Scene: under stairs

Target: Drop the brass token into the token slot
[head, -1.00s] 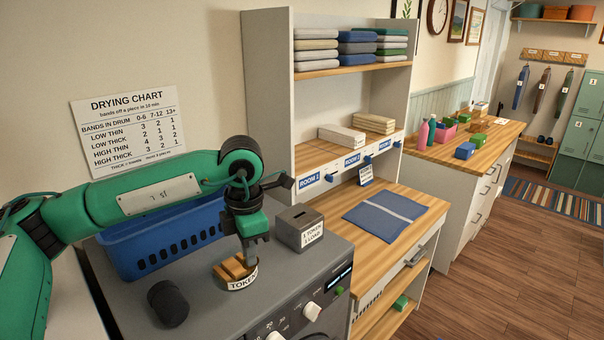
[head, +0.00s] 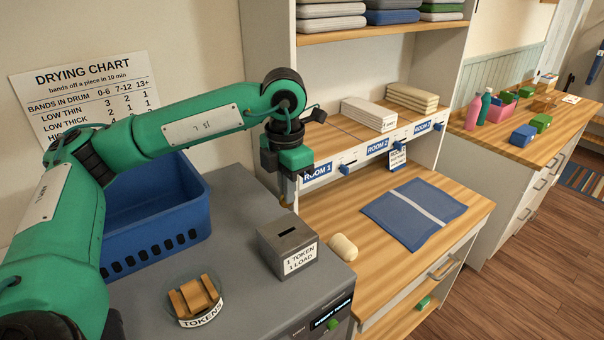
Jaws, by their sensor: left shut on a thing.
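My left gripper (head: 287,197) points down, shut on a brass token (head: 287,205) of which only a small edge shows below the fingertips. It hangs in the air above and behind the token box, clear of it. The grey token box (head: 288,248), labelled "1 TOKEN 1 LOAD", has a dark token slot (head: 289,231) in its top and stands on the grey machine's top. A round dish labelled TOKENS (head: 202,319), with wooden-looking ridges inside, stands at the front left. My right gripper is not in view.
A blue perforated basket (head: 160,240) stands left of the token box, partly behind my arm. Shelves with room labels rise behind.

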